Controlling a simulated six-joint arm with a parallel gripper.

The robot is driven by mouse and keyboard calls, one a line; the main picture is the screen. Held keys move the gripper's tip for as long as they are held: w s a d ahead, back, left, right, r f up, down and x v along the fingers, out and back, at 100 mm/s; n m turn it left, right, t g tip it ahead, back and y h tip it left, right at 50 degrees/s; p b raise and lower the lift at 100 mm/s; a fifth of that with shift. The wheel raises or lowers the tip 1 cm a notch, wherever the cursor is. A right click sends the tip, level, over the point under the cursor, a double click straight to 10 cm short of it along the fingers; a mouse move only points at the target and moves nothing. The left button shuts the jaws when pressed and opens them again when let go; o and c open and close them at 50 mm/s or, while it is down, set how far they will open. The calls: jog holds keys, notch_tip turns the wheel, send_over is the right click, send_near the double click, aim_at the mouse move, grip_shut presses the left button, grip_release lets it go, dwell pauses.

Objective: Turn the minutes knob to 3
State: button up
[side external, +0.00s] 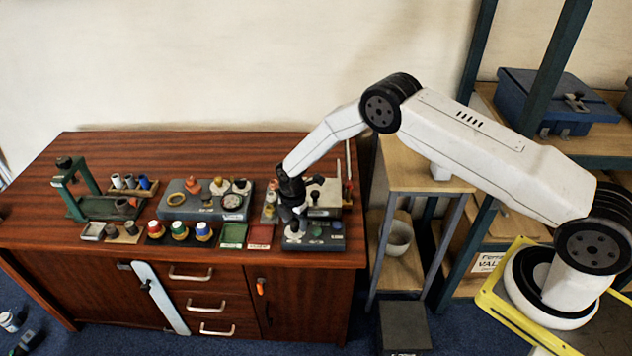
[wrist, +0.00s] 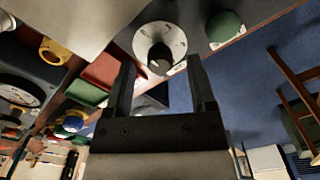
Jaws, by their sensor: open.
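A black knob on a pale round dial (wrist: 160,42) sits on a dark control box, between and just beyond my fingertips in the wrist view. The dial's marks are too small to read, so I cannot tell its setting or confirm that it is the minutes knob. The control box (side external: 313,244) is at the front right of the bench in the side view. My gripper (wrist: 161,64) is open and empty, with one finger on each side of the knob in the picture. In the side view my gripper (side external: 296,208) is low over the box's left part; contact cannot be told.
A green knob (wrist: 225,25) stands on the same box, right of the dial. Green (side external: 233,235) and red (side external: 260,236) trays lie left of the box. A grey-topped fixture (side external: 325,197) stands close behind. The bench's front edge is near.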

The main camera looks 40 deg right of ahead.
jog(key=shift+f, duration=0.4)
grip_shut()
